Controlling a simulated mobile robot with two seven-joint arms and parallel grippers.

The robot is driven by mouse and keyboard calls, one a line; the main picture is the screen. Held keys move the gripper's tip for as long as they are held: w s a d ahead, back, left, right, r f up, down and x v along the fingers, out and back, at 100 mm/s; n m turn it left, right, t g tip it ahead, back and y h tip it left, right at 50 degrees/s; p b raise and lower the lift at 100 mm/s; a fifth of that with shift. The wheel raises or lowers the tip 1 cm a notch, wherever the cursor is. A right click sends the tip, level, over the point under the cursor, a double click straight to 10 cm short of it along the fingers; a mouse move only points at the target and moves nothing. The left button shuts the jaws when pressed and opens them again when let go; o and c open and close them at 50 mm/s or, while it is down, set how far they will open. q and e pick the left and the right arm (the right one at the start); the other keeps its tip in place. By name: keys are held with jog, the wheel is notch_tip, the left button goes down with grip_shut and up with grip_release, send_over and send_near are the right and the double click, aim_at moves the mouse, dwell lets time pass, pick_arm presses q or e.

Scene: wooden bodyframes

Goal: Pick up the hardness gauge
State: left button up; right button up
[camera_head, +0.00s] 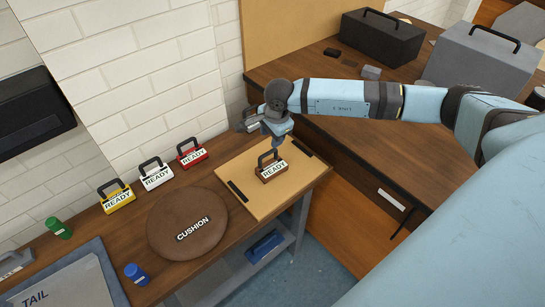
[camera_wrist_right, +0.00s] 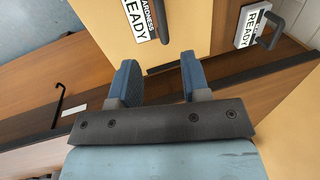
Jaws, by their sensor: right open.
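The hardness gauge (camera_head: 271,171) is a small brown block with a dark handle on top and a white READY label. It stands on the tan board (camera_head: 240,202) on the workbench. In the right wrist view its label (camera_wrist_right: 136,18) shows at the top edge, reading "ARDNESS READY", with the rest cut off. My right gripper (camera_head: 279,137) is just behind and above the gauge in the head view, apart from its handle. In the wrist view the two blue fingers (camera_wrist_right: 158,72) are spread with nothing between them. My left gripper is not in view.
Yellow (camera_head: 117,198), white (camera_head: 156,176) and red (camera_head: 193,155) handled blocks, labelled READY, stand along the wall. A round brown cushion (camera_head: 168,236) lies left of the board. Dark strips lie on the board. Another bench with grey cases (camera_head: 485,55) is at right.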

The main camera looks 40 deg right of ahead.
send_over(268, 152)
jog(key=s, duration=0.1)
notch_tip(268, 152, down, 4)
jog(key=shift+s+f, duration=0.1)
jog(key=shift+s, duration=0.05)
jog(key=shift+f+p, duration=0.35)
jog(key=shift+f, duration=0.05)
jog(key=f, duration=0.2)
jog(key=w+f+p, duration=0.1)
jog(key=f, duration=0.1)
jog(key=shift+w+d+f, duration=0.1)
jog(key=shift+w+f, duration=0.05)
jog(key=shift+f, duration=0.15)
grip_shut()
